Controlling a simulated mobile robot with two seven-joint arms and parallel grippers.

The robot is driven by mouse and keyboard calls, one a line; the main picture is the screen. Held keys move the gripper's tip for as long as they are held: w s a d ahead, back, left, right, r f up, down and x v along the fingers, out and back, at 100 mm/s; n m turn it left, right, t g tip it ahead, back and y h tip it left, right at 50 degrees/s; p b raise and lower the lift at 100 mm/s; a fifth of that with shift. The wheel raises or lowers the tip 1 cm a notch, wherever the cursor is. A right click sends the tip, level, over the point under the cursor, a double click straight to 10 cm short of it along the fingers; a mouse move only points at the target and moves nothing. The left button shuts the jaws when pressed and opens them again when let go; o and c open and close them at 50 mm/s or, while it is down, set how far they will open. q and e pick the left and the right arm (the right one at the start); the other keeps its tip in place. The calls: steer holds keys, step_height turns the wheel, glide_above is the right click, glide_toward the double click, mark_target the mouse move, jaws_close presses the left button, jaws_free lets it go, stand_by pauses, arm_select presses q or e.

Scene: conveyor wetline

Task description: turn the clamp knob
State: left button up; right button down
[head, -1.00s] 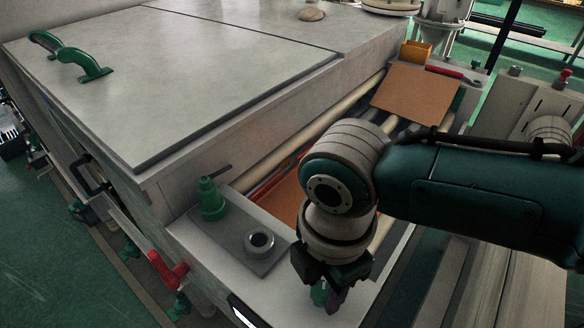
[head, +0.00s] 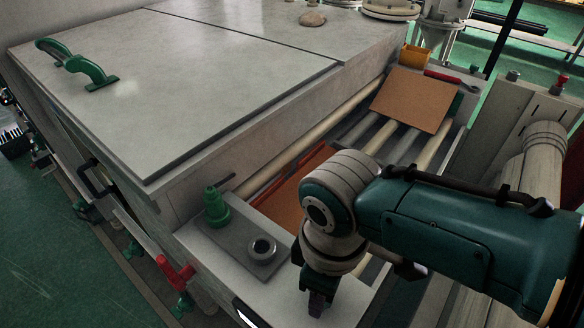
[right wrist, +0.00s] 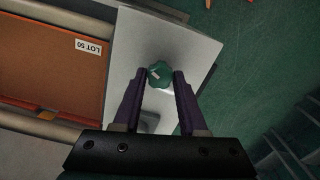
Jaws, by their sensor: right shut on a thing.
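The clamp knob is a small green lobed knob (right wrist: 160,76) with a pale mark on its face, on a light grey plate in the right wrist view. The two purple fingers of my right gripper (right wrist: 161,74) are shut on it, one at each side. In the head view my right gripper (head: 317,302) points down at the front corner of the machine, and the knob is hidden behind it. My left gripper is not in view.
A green fitting (head: 214,205) and a round metal collar (head: 262,250) stand on a grey plate to the left. An orange tray (right wrist: 60,75) labelled LOT 50 lies beside the plate. A brown board (head: 412,100) rests on the rollers behind.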

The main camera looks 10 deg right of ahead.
steer(key=m+p, duration=0.1)
steer(key=m, duration=0.5)
steer(key=shift+r, duration=0.1)
steer(key=m, duration=0.4)
steer(key=shift+m+p, duration=0.3)
steer(key=shift+p, duration=0.1)
steer(key=shift+m, duration=1.1)
steer(key=shift+c, duration=2.2)
jaws_free()
